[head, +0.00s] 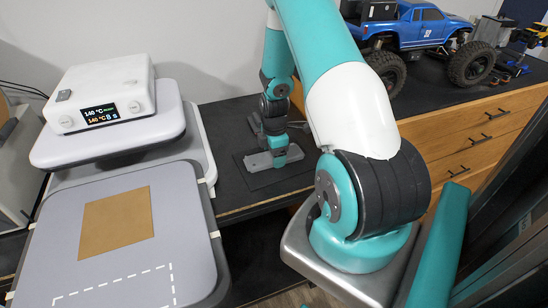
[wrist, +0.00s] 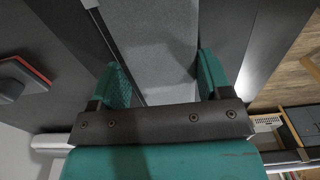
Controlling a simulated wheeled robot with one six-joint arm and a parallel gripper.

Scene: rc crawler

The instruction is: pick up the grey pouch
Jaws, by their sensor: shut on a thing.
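The grey pouch (head: 257,161) lies low over the black work surface, beyond my arm in the head view. My gripper (head: 279,158) is at its middle, pointing down, with pouch showing on both sides. In the wrist view, the grey pouch (wrist: 155,50) fills the space between the two teal fingers of my gripper (wrist: 165,85). The gripper is shut on the pouch. Whether the pouch still touches the surface cannot be told.
A heat press with a white control box (head: 100,92) stands at the left, and a tan square (head: 117,222) lies on its lower plate. A blue toy truck (head: 420,28) stands on a black top above wooden drawers (head: 470,150) at the right.

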